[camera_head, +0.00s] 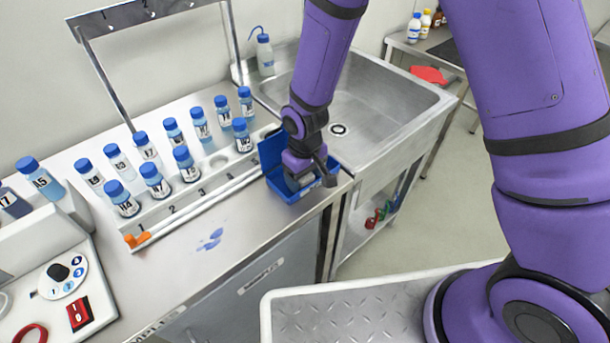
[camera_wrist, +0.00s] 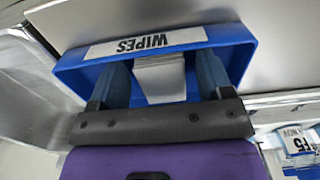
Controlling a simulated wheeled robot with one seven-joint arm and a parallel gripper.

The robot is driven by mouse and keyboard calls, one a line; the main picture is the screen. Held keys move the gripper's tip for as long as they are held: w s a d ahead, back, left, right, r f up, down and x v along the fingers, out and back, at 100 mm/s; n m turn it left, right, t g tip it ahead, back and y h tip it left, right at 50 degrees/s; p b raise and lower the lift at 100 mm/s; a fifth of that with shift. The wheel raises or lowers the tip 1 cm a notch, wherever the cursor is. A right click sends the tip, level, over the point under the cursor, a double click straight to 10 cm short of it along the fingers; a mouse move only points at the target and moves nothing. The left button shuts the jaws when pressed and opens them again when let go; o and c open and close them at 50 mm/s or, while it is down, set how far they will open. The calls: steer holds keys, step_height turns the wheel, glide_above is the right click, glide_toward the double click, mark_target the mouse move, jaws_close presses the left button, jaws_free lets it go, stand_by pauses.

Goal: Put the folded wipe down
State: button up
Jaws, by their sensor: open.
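The white folded wipe (camera_wrist: 160,82) is in the blue box labelled WIPES (camera_wrist: 238,42), seen in the wrist view. The box also shows in the head view (camera_head: 272,152), at the bench's right end beside the sink. My gripper (camera_wrist: 163,68) is open and reaches down into the box, with one finger on each side of the wipe. Small gaps show between the fingers and the wipe. In the head view my gripper (camera_head: 300,180) is over the box and hides most of its inside, so the wipe cannot be made out there.
A blue spill (camera_head: 210,240) lies on the bench left of the box. Several blue-capped bottles stand in a numbered rack (camera_head: 205,197) behind it. A steel sink (camera_head: 385,105) is at the right. A control panel (camera_head: 60,285) is at the far left.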

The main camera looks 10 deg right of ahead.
step_height(320, 180, up, 12)
stand_by(0.5)
steer(key=s+d+r+m+t, duration=0.1)
steer(key=s+d+r+m, duration=0.1)
steer(key=d+r, duration=0.6)
steer(key=s+d+r+m+t, duration=0.1)
steer(key=s+d+r+t, duration=0.1)
steer(key=d+r, duration=0.6)
steer(key=s+d+r+m+t, duration=0.1)
steer(key=s+d+r+m, duration=0.1)
steer(key=s+d+r, duration=0.2)
steer(key=s+d+r+m+t, duration=0.1)
steer(key=s+d+r, duration=0.3)
steer(key=s, duration=0.6)
step_height(320, 180, up, 2)
steer(key=shift+s+d+r+m, duration=0.25)
steer(key=shift+s+d+m, duration=0.05)
steer(key=shift+m, duration=0.1)
steer(key=shift+o, duration=0.5)
steer(key=shift+w, duration=0.1)
